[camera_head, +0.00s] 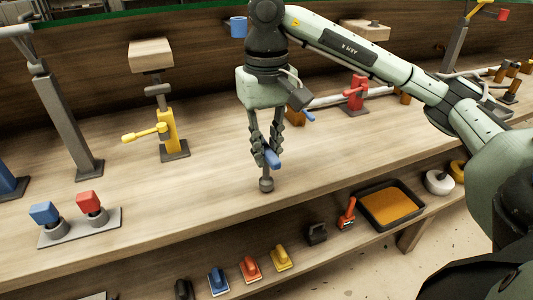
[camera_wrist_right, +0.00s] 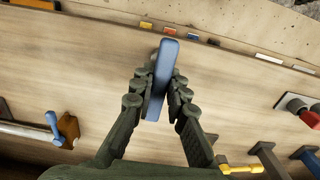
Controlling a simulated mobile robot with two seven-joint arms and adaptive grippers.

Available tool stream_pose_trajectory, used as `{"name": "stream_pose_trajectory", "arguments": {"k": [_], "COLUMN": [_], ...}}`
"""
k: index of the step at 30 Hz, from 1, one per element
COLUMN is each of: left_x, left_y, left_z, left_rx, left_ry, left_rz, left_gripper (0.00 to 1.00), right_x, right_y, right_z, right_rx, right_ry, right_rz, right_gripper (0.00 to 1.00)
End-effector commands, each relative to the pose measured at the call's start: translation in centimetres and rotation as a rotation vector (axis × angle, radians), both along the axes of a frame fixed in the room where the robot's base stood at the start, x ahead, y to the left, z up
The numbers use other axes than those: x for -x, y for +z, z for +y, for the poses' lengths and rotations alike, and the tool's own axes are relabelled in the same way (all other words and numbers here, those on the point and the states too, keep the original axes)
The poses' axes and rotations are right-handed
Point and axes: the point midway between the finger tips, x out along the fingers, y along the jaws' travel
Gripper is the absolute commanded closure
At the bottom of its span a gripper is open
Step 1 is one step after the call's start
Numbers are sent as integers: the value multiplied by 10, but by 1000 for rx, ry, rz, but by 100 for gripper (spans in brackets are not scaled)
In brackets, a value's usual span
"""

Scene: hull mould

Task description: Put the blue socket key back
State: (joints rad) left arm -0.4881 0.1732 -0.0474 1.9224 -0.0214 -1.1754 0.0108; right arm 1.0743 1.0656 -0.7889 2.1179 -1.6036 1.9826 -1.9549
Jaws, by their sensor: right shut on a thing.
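The blue socket key has a blue bar handle (camera_head: 273,158) and a grey shaft ending in a round socket (camera_head: 266,184). My right gripper (camera_head: 265,151) points down and is shut on the handle, which sticks out past the fingers. The key is upright over the front part of the workbench (camera_head: 200,205). I cannot tell if the socket touches the wood. In the right wrist view the blue handle (camera_wrist_right: 163,72) lies between the fingertips (camera_wrist_right: 160,92) and hides most of the shaft. My left gripper is not in view.
A grey plate (camera_head: 75,230) with a blue-topped and a red-topped piece stands at the left. A yellow clamp (camera_head: 167,130) and a red clamp (camera_head: 355,93) stand behind. The bench around the key is clear.

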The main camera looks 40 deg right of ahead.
Motion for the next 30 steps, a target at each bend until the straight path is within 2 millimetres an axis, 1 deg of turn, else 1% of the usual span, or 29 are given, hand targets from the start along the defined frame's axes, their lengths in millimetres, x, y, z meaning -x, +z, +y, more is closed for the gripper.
{"name": "stream_pose_trajectory", "arguments": {"k": [3,11,17,18,22,23,30], "left_x": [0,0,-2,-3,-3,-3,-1], "left_y": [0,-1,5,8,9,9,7], "left_z": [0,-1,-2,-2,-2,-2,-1], "left_rx": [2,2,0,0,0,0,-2], "left_ry": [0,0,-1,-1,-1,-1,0], "left_rz": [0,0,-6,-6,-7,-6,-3], "left_gripper": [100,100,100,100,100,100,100], "right_x": [0,0,0,0,0,0,0], "right_y": [-6,-7,-10,-9,-9,-9,-9], "right_z": [0,0,0,0,0,0,0], "right_rx": [-1,-1,-1,-1,-1,-1,-1], "right_ry": [0,0,-1,-1,-1,-1,-1], "right_rz": [-2,-2,-2,-2,-2,-2,-2], "right_gripper": [100,100,100,83,67,65,65]}}
